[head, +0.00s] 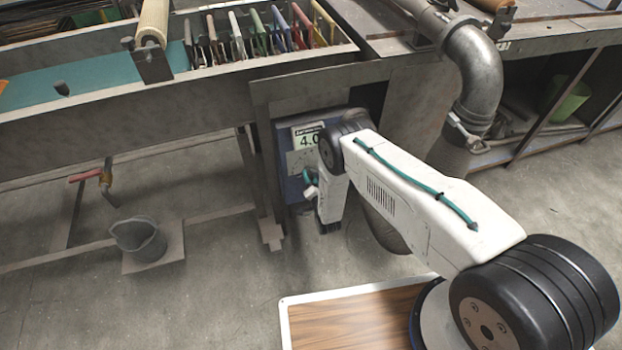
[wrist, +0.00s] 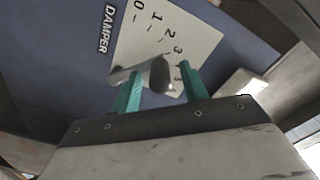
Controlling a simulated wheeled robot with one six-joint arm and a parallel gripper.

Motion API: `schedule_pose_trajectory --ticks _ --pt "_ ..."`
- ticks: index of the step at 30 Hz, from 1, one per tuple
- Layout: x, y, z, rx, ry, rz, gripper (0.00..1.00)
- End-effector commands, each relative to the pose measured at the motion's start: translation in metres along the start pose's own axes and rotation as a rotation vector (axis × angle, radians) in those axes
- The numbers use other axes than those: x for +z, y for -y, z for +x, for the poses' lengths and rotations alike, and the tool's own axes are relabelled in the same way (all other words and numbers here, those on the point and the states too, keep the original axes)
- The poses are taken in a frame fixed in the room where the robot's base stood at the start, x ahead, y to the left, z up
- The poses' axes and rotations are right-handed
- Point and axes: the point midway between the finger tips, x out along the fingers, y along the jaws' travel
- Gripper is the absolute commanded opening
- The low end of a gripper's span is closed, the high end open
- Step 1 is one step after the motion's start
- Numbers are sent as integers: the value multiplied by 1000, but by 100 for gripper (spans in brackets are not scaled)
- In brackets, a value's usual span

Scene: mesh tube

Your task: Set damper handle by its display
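The damper box (head: 292,165) is a blue panel under the bench edge in the head view. Its display (head: 309,136) reads 4.0, with the right edge partly covered by my arm. In the wrist view the panel has a "DAMPER" label (wrist: 106,29) and a pale scale plate (wrist: 186,44) with 0, 1, 2, 3 and a partly hidden higher mark. The grey metal handle (wrist: 158,74) lies across the lower part of the plate. My gripper (wrist: 160,84) has two teal fingers standing apart, one to each side of the handle's rounded end, with gaps showing. It also shows in the head view (head: 311,184).
A metal duct (head: 474,75) bends down right of the box. A grey bucket (head: 138,239) stands on a low plate at left, below a red-handled valve (head: 88,174). The bench trough (head: 100,113) overhangs at left. Floor before the box is clear.

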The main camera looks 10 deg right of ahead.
Motion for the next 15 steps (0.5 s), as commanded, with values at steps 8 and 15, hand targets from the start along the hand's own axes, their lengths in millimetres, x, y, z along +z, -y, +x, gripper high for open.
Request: schedule_pose_trajectory --ticks 8,15 --pt "0 -1 -6 3 1 -1 44" --pt "0 -1 -45 3 1 0 44"
